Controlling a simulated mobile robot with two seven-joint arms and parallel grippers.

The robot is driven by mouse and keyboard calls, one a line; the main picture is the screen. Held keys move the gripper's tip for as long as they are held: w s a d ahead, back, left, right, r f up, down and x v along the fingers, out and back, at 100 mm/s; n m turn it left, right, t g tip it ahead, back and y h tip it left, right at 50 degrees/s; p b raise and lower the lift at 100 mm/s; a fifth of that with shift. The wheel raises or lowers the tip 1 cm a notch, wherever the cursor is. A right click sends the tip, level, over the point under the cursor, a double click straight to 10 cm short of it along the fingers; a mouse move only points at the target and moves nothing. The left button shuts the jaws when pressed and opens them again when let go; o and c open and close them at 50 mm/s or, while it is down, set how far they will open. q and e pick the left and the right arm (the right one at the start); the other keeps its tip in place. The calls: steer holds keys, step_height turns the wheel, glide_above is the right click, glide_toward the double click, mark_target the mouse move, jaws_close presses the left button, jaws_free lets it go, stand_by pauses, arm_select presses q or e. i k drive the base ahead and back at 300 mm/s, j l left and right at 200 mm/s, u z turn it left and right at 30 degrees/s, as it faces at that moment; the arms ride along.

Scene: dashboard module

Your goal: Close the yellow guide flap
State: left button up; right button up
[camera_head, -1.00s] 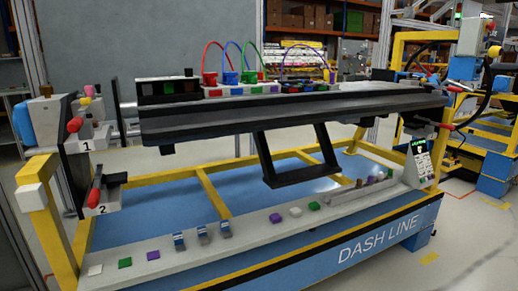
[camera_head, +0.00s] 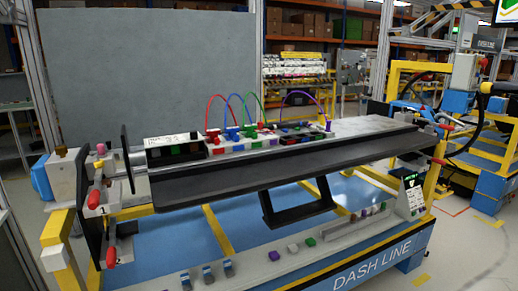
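I cannot make out a yellow guide flap for certain. A small yellow part (camera_head: 99,164) shows on the left end fixture, too small to tell what it is. The long black dashboard module (camera_head: 290,172) spans the stand between the left end fixture (camera_head: 68,180) and the right end. Red, blue, green and purple cables arch over connector blocks (camera_head: 232,141) along its back. A black frame (camera_head: 298,204) hangs below it. Neither of my grippers is in view.
The front ledge of the blue and yellow stand (camera_head: 378,252) carries several small coloured blocks, blue-topped clips (camera_head: 207,272) and a panel with a green display (camera_head: 412,193). Red handles (camera_head: 94,198) stick out at the left fixture. A grey board (camera_head: 150,75) stands behind.

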mark_target(323, 121)
steer(key=l+u, duration=0.15)
steer(key=u, duration=0.15)
steer(key=l+u, duration=0.1)
steer(key=u, duration=0.2)
steer(key=l+u, duration=0.45)
steer(key=l, duration=0.9)
steer(key=k+l+u, duration=0.15)
steer(key=l, duration=0.8)
steer(key=k+l+u, duration=0.15)
steer(key=l, duration=0.3)
steer(key=k+l, duration=0.1)
steer(key=l, duration=0.8)
steer(key=k+l, duration=0.15)
steer(key=l, duration=0.75)
steer(key=l+u, duration=0.2)
steer(key=k+l, duration=0.05)
steer(key=l, duration=0.05)
